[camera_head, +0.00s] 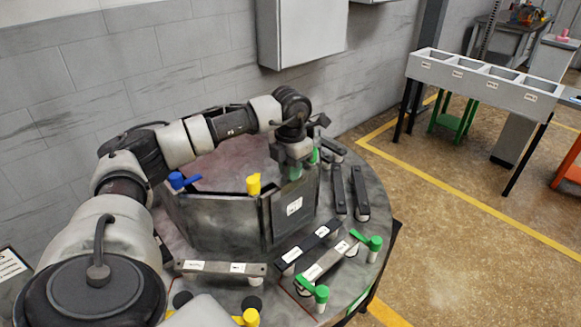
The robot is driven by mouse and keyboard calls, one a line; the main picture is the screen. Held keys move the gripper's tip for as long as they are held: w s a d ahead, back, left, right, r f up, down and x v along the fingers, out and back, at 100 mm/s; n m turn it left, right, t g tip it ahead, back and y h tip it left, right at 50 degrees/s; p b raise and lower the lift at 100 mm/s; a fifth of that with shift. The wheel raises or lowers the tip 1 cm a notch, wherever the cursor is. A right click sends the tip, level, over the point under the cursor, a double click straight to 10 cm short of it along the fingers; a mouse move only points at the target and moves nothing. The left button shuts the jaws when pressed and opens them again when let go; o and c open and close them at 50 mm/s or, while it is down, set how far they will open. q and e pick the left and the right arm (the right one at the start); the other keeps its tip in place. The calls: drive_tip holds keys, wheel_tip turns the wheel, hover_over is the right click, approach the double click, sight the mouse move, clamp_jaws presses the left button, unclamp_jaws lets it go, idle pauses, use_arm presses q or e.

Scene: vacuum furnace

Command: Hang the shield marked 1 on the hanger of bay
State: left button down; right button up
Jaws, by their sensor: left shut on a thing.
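My left gripper (297,166) is above the round table, at the right side of a dark angular ring of panels (215,220). It is shut on the top of a dark flat shield (278,222). The shield is upright and has a white label whose mark is too small to read. It is at the ring's front right side; I cannot tell if it touches the ring or a hanger. The hanger is not clearly visible, partly hidden by the gripper and shield. My right gripper is not in view.
Several dark and grey bars with white labels lie around the round table (375,240). Green handles (372,243) stand at right, a yellow knob (253,184) and blue handle (178,181) on the ring. A compartment rack (480,78) stands beyond open floor.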

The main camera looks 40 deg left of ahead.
use_arm(q)
drive_tip(key=c, duration=1)
unclamp_jaws()
wheel_tip(320, 180, up, 11)
drive_tip(key=shift+f+b, duration=0.1)
drive_tip(key=shift+b, duration=0.55)
